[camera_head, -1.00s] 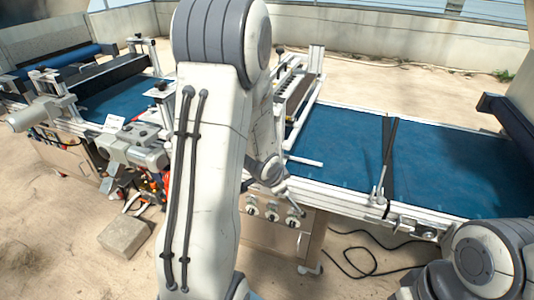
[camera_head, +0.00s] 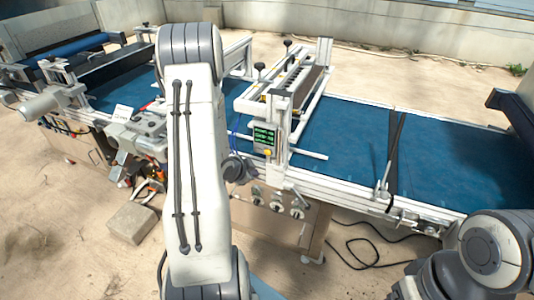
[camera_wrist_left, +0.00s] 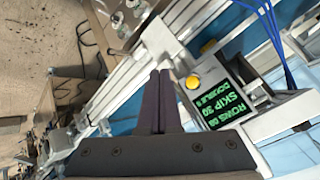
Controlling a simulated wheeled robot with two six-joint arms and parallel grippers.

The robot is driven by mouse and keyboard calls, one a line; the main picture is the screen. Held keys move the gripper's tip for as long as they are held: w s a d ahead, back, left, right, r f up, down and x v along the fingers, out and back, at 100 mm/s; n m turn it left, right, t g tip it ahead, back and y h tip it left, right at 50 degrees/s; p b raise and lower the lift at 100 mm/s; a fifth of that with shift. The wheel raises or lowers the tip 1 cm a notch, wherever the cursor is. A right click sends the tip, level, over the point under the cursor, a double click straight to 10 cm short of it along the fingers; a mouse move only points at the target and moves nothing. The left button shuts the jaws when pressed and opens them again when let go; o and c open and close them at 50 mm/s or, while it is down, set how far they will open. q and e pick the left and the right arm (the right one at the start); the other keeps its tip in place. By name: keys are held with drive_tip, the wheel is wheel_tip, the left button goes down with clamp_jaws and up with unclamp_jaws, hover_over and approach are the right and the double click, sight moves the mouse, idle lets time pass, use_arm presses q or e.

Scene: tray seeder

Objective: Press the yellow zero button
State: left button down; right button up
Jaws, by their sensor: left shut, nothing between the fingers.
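The yellow button (camera_head: 268,153) sits below a small dark display (camera_head: 264,136) with green text, on the post of the white seeder frame. In the left wrist view the yellow button (camera_wrist_left: 193,82) is round and uncovered, beside the display (camera_wrist_left: 228,102). My left gripper (camera_wrist_left: 160,73) is shut and empty; its dark fingertips are to the left of the button in that view, apart from it in the picture. Depth between them is hard to judge. In the head view my left arm hides most of that gripper. My right gripper is out of view.
A blue conveyor belt (camera_head: 445,165) with metal rails runs to the right. Below the seeder is a panel with several knobs (camera_head: 276,206). Blue cables (camera_wrist_left: 275,40) run near the display. A concrete block (camera_head: 132,222) and black cable (camera_head: 362,254) lie on the sandy ground.

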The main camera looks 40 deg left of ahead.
sight(268, 152)
use_arm(q)
drive_tip(key=w+a+p, duration=0.1)
drive_tip(key=w, duration=0.6)
drive_tip(key=shift+w+a, duration=0.2)
drive_tip(key=shift+a, duration=0.15)
drive_tip(key=shift+p, duration=0.3)
idle(1.4)
drive_tip(key=shift+w+a, duration=0.1)
drive_tip(key=shift+w, duration=0.3)
drive_tip(key=shift+w+a, duration=0.1)
drive_tip(key=shift+w, duration=0.4)
idle(0.6)
idle(0.3)
drive_tip(key=shift+s+d, duration=0.2)
drive_tip(key=shift+s, duration=0.7)
